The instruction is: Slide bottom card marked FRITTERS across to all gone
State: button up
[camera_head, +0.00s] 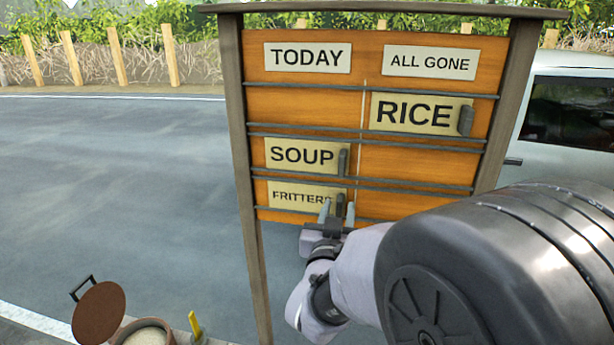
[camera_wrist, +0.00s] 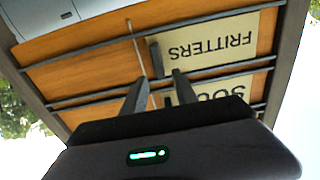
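The FRITTERS card (camera_head: 298,196) is a tan card in the lowest row of the board, on the left under the TODAY label (camera_head: 307,57). Its dark upright handle (camera_head: 340,204) is at its right end. The ALL GONE label (camera_head: 429,62) heads the right column, whose lowest slot (camera_head: 410,204) is bare orange wood. My gripper (camera_head: 337,212) is open in front of the handle. In the wrist view, which is upside down, the FRITTERS card (camera_wrist: 213,45) and handle (camera_wrist: 156,59) show beyond my spread fingers (camera_wrist: 158,85). The handle lines up with the gap; contact is not visible.
The SOUP card (camera_head: 301,156) sits one row above, on the left. The RICE card (camera_head: 414,114) is in the top row on the right. Dark rails (camera_head: 415,185) run across the board. A lidded pot (camera_head: 145,334) stands at the lower left.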

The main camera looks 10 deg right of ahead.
jog(key=shift+p+x, duration=0.3)
jog(key=shift+x, duration=1.15)
grip_shut()
dwell(0.3)
